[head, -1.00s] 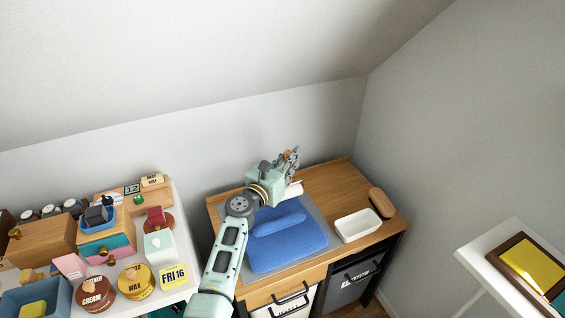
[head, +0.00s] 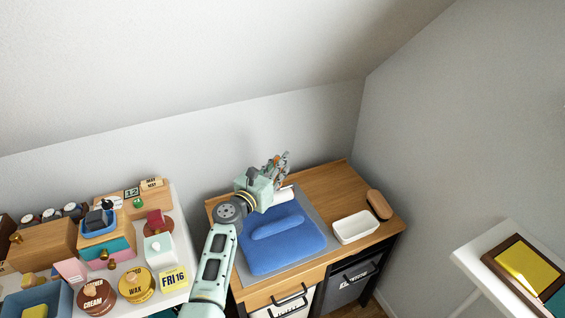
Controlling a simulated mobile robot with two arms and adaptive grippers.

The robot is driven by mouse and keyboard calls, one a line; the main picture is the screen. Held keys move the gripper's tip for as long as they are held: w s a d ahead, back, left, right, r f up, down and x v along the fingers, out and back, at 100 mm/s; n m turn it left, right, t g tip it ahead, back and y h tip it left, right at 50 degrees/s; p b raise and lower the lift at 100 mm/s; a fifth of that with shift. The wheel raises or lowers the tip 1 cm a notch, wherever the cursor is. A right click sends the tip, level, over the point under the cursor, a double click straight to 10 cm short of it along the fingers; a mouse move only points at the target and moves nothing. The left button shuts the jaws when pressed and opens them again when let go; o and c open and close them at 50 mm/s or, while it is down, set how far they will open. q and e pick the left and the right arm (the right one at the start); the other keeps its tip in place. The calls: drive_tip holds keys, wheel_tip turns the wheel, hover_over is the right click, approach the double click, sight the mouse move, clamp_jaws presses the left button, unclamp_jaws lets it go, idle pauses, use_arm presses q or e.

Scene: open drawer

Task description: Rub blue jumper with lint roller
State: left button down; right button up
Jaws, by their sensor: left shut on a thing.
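The blue jumper (head: 285,245) lies folded on a grey mat (head: 327,238) on the wooden cabinet top. My left gripper (head: 278,178) is over the back part of the jumper and mat, shut on the lint roller. The roller's white cylinder (head: 284,195) shows just below the gripper, at the jumper's back edge. Its handle is hidden by the gripper, and I cannot tell whether the roller touches the cloth. My right gripper is not in view.
A white open tray (head: 356,227) and a wooden brush (head: 379,204) stand right of the mat. A cluttered white table (head: 184,232) with boxes and tins is at left. A white surface (head: 470,262) with a framed yellow panel is at right. The cabinet's back right is clear.

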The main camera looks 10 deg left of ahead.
use_arm(q)
drive_tip(key=s+a+p, duration=0.2)
drive_tip(key=s+a, duration=0.3)
drive_tip(key=a, duration=0.2)
idle(0.8)
drive_tip(key=shift+a, duration=0.1)
wheel_tip(320, 180, up, 6)
drive_tip(key=p, duration=0.5)
drive_tip(key=shift+p, duration=0.4)
drive_tip(key=shift+w, duration=0.1)
